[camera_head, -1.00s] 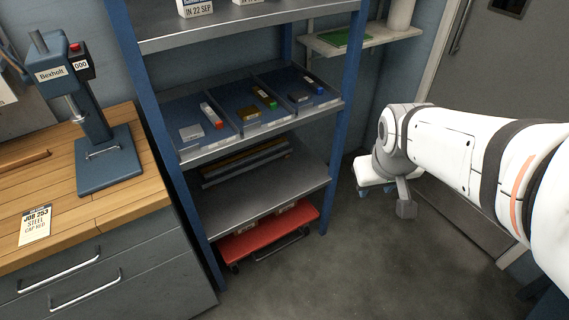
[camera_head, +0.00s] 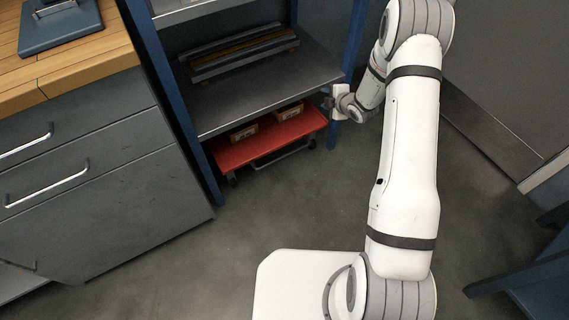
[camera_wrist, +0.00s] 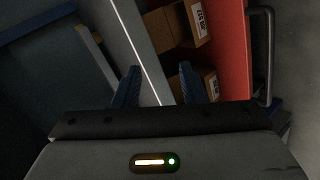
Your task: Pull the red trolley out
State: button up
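The red trolley (camera_head: 270,138) stands on the floor under the lowest shelf of the rack, with cardboard boxes (camera_head: 243,132) on it and a grey bar handle (camera_head: 283,154) along its front. In the wrist view the trolley's red deck (camera_wrist: 232,50) is at the upper right, and its handle (camera_wrist: 268,55) lies to the right of both fingers. My gripper (camera_wrist: 158,84) has its fingers apart with nothing held between them. In the head view my wrist is by the rack's right front post, and the fingers are too small to make out.
The rack's lowest shelf (camera_head: 262,90) lies above the trolley, and blue posts (camera_head: 350,60) stand at its sides. A grey drawer cabinet (camera_head: 100,170) with a wooden top is at the left. The floor (camera_head: 240,225) in front of the trolley is clear.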

jog(key=s+a+f+n+y+b, duration=0.2)
jog(key=f+b, duration=0.1)
jog(key=f, duration=0.6)
jog(key=s+a+f+n+y+b, duration=0.1)
jog(key=a+f+n+y+b, duration=0.15)
jog(key=f, duration=0.65)
jog(key=n+g+y+b, duration=0.1)
jog(key=n+y+b, duration=0.2)
send_near(285, 155)
jog(key=w+a+f, duration=0.2)
jog(key=shift+r+b+x, duration=0.1)
jog(key=shift+b+x, duration=0.6)
jog(key=shift+x, duration=1.1)
jog(key=shift+r+b+x, duration=0.15)
jog(key=shift+b+x, duration=0.55)
jog(key=shift+x, duration=1.1)
jog(key=shift+s+a, duration=0.15)
jog(key=shift+s, duration=0.05)
jog(key=shift+c, duration=0.4)
grip_shut()
